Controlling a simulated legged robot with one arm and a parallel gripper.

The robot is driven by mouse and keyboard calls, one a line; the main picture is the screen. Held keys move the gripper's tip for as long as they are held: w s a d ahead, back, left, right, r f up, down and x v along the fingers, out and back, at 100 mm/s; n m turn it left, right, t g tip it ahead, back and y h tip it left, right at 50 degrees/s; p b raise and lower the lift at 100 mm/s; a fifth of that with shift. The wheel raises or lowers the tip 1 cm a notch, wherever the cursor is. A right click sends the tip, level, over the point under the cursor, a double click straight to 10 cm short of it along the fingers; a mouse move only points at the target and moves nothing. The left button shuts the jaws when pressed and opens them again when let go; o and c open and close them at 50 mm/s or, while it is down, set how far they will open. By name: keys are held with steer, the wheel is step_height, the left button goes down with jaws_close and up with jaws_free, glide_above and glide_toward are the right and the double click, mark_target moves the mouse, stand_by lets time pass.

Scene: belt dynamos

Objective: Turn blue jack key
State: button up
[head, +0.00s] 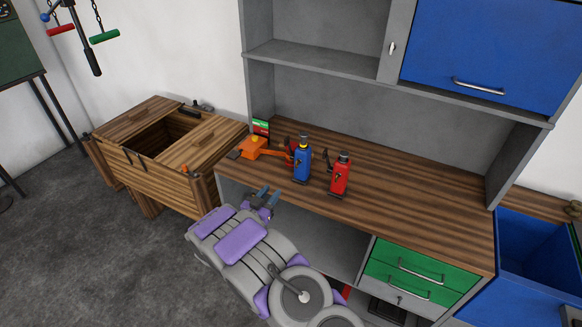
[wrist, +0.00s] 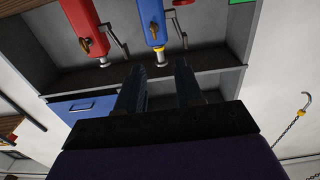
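A blue jack (head: 302,164) stands upright on the wooden worktop, left of a red jack (head: 341,175). In the wrist view the blue jack (wrist: 151,12) appears inverted, with a brass key (wrist: 155,31) on its face and a thin crank on its right. The red jack (wrist: 79,14) there also has a brass key. My gripper (head: 268,194) is in front of the worktop's left front edge, short of the blue jack. Its two fingers (wrist: 158,76) are apart with nothing between them, pointing towards the blue jack and clear of it.
An orange tool (head: 251,148) lies on the worktop left of the blue jack, near a small green-and-red box (head: 261,127). A wooden chest (head: 190,143) stands at left. The worktop (head: 420,213) right of the red jack is clear. A shelf (head: 320,65) overhangs the back.

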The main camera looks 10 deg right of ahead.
glide_toward(296, 166)
steer(key=d, duration=0.1)
steer(key=shift+b+x, duration=1.1)
steer(key=shift+x, duration=3.7)
steer(key=shift+w+a, duration=0.1)
steer(key=shift+a, duration=0.6)
steer(key=shift+c, duration=1)
steer(key=shift+a, duration=0.25)
steer(key=c, duration=0.3)
steer(key=shift+d, duration=0.1)
steer(key=shift+c, duration=0.8)
steer(key=shift+d, duration=0.35)
jaws_close()
